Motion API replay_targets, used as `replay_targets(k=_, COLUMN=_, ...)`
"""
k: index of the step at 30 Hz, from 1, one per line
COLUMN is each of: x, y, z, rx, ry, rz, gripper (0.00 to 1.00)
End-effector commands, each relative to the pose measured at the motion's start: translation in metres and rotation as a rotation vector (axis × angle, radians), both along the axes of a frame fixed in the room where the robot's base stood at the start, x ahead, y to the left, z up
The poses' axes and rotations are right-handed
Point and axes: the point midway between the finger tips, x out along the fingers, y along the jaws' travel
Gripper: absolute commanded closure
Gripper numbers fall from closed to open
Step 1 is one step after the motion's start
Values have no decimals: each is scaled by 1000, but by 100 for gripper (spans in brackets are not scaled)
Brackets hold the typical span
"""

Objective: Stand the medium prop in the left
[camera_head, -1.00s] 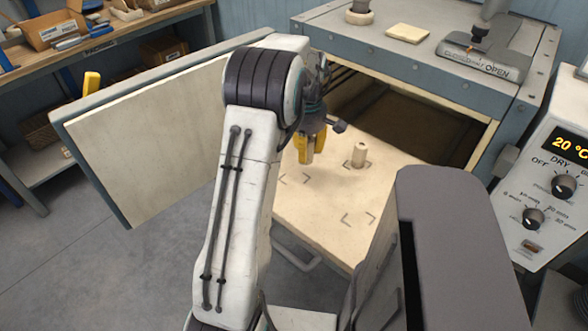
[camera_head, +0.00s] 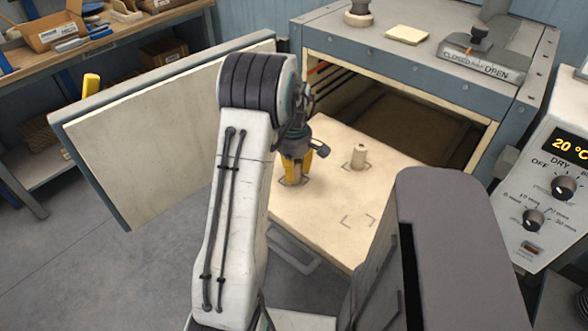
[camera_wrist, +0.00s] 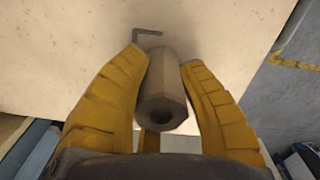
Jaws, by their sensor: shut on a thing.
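My gripper (camera_head: 295,168) is low over the left set of corner marks on the pale plate (camera_head: 318,225), with its yellow fingers pointing down. In the wrist view the fingers are closed on both sides of a grey-brown prop (camera_wrist: 165,72), a short post with a hole in its near end. One dark corner mark (camera_wrist: 147,32) shows just past it. The held prop looks upright at the plate; I cannot tell whether its foot touches. Another pale prop (camera_head: 359,157) stands upright inside the back right corner marks, apart from my gripper.
The front set of corner marks (camera_head: 358,220) is empty. The dryer (camera_head: 415,65) is open behind the plate, and its open door (camera_head: 150,135) stands at the left. A control box (camera_head: 555,170) is at the right.

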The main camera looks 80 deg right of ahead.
Motion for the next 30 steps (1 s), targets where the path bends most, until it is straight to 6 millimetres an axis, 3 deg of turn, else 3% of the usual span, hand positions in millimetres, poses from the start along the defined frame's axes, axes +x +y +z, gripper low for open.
replay_targets(k=8, x=0, y=0, z=-3, rx=-1, ry=0, rz=0, gripper=100)
replay_targets(k=9, x=0, y=0, z=-2, rx=0, ry=0, rz=0, gripper=61)
replay_targets(k=15, x=0, y=0, z=-2, rx=0, ry=0, rz=0, gripper=43)
replay_targets(k=24, x=0, y=0, z=0, rx=0, ry=0, rz=0, gripper=43)
replay_targets(k=30, x=0, y=-1, z=19, rx=-5, ry=1, rz=0, gripper=43)
